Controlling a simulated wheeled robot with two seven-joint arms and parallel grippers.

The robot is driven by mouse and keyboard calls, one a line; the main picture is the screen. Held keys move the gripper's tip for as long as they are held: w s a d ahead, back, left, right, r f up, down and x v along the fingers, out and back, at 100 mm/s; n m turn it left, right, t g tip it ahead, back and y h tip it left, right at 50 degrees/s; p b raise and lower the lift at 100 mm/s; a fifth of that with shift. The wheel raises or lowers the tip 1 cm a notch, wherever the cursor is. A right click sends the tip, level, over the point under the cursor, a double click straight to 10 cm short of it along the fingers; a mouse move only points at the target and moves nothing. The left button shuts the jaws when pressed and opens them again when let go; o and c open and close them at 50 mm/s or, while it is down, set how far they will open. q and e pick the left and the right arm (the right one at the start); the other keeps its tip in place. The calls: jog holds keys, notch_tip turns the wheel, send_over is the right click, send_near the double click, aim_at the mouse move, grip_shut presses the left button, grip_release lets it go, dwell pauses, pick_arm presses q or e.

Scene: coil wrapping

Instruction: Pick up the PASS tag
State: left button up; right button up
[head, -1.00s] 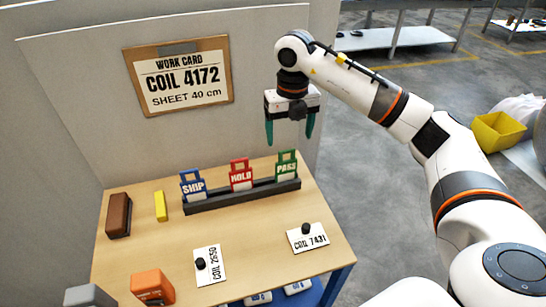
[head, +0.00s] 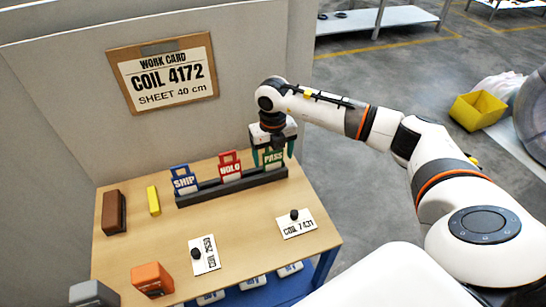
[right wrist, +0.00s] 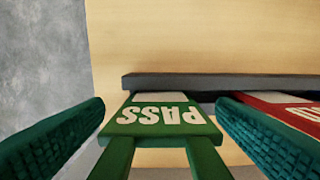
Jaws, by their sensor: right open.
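The green PASS tag (head: 273,157) stands at the right end of a dark rack (head: 232,187) on the table. It also shows in the right wrist view (right wrist: 160,120), between the two fingers and touching neither as far as I can see. My right gripper (head: 273,158) is open and lowered around the tag from above, one finger on each side. In the right wrist view the gripper (right wrist: 160,130) has teal ribbed fingers, with the tag's handle reaching toward the camera. My left gripper is not in view.
The red HOLD tag (head: 230,167) stands close beside PASS, near one finger in the wrist view. The blue SHIP tag (head: 184,180) is at the rack's left end. Coil cards (head: 297,224) lie on the table (head: 250,240) in front. A wall with a work card (head: 163,72) stands behind.

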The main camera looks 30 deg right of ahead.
jog(key=shift+f, duration=0.25)
jog(key=c, duration=1.1)
jog(key=shift+o, duration=0.2)
jog(key=shift+r, duration=0.15)
